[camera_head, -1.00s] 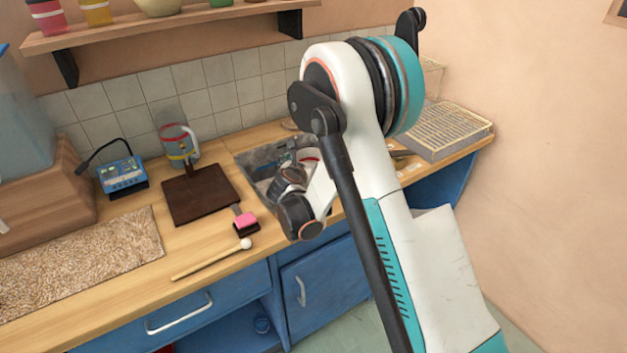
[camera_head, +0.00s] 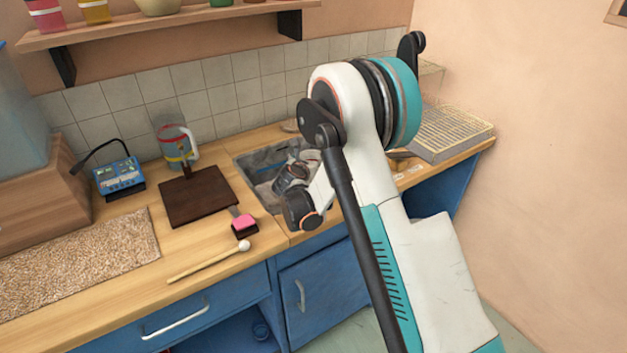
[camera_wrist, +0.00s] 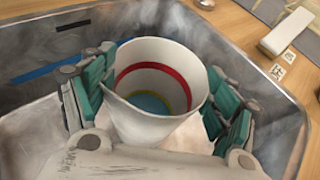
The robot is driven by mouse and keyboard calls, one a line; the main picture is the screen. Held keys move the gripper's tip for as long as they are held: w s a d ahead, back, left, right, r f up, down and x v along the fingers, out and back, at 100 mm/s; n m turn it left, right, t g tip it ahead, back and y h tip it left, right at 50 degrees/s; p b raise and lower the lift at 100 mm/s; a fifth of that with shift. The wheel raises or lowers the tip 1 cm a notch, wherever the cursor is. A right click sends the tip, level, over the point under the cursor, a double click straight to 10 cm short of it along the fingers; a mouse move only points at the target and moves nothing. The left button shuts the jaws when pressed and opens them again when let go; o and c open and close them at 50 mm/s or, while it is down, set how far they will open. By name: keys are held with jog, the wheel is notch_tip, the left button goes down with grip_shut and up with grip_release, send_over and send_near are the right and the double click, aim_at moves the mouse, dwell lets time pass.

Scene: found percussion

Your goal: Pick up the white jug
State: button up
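The white jug (camera_wrist: 155,122) stands mouth up between the fingers of my gripper (camera_wrist: 160,92) in the wrist view. Its inside shows a red band and a yellow and blue bottom. The teal segmented fingers lie close along its left and right sides; whether they press on it is unclear. The jug is in or just over the grey sink, and its base is hidden. In the head view my gripper (camera_head: 296,178) is over the sink, and the jug is mostly hidden behind my arm and gripper.
The sink (camera_head: 262,188) walls surround the gripper. Left of it are a banded jug (camera_head: 174,136), a dark board (camera_head: 180,203), a pink-topped brush (camera_head: 243,222), a mallet (camera_head: 205,262) and a blue device (camera_head: 118,177). A wire rack (camera_head: 455,125) stands right. A shelf (camera_head: 170,28) hangs above.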

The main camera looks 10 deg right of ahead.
jog(key=c, duration=0.8)
jog(key=shift+o, duration=0.2)
jog(key=shift+r, duration=0.1)
